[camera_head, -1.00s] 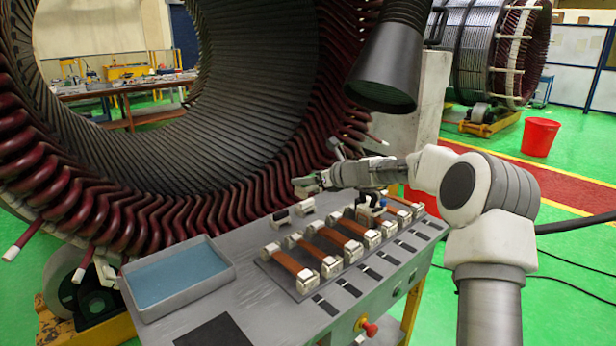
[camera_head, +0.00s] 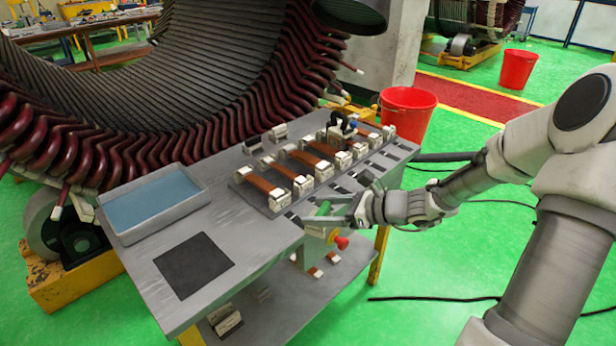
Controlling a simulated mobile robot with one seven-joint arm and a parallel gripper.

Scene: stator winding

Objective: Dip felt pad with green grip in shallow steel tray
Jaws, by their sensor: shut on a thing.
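The shallow steel tray (camera_head: 168,221) sits at the left end of the grey workbench, with flat blue contents inside. My gripper (camera_head: 321,217) is over the front edge of the bench, to the right of the tray and clearly apart from it. It is shut on the felt pad with the green grip (camera_head: 323,208). Only a little green shows between the fingers.
A rack of copper-coloured bars (camera_head: 263,187) in white holders lies between tray and gripper. A black square mat (camera_head: 194,264) lies in front of the tray. A red button (camera_head: 342,242) juts from the bench front. The large stator (camera_head: 205,105) stands behind.

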